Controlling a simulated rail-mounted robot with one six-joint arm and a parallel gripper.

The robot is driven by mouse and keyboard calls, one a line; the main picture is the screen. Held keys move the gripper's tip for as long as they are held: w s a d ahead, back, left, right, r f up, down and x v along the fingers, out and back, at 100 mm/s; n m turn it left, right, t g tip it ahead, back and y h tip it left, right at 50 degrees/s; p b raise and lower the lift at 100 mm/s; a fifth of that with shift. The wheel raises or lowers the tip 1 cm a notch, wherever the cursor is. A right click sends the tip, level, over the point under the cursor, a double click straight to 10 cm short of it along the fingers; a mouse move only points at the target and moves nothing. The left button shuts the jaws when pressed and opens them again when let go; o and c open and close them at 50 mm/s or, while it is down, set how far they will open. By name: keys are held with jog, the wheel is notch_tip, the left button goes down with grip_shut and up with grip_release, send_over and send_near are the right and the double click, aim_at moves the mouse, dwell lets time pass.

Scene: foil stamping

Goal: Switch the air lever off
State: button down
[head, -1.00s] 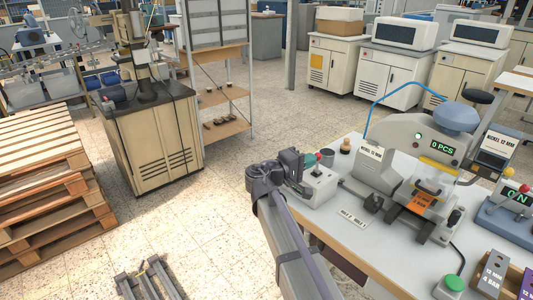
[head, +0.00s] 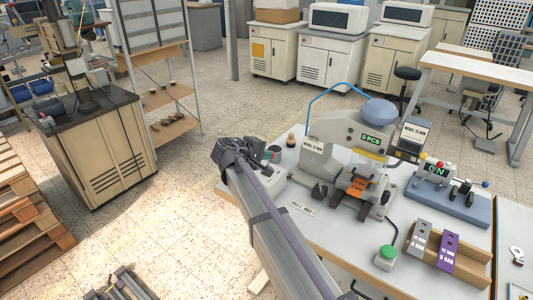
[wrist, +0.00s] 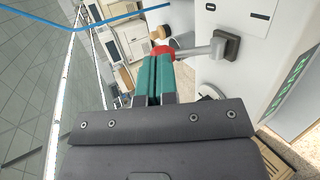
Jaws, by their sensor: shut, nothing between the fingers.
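The lever has a red ball knob (wrist: 161,52) on a metal rod, joined to a dark pivot block (wrist: 226,46) on a pale housing in the wrist view. My gripper also shows in the head view (head: 274,155), over the box.
The stamping press (head: 340,137) with its blue hose stands just right of the box. A wooden-handled piece (head: 291,140) is behind it. Farther right are a blue unit (head: 455,206) with a display reading ON, a green button (head: 388,252) and weight blocks (head: 419,240).

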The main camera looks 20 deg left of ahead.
jog(key=shift+r, duration=0.15)
dwell(0.4)
jog(key=shift+s+a+r+p, duration=0.15)
jog(key=shift+s+r+p, duration=0.05)
jog(key=shift+p, duration=0.15)
jog(key=p+v, duration=0.7)
jog(key=v, duration=0.6)
jog(key=shift+r, duration=0.35)
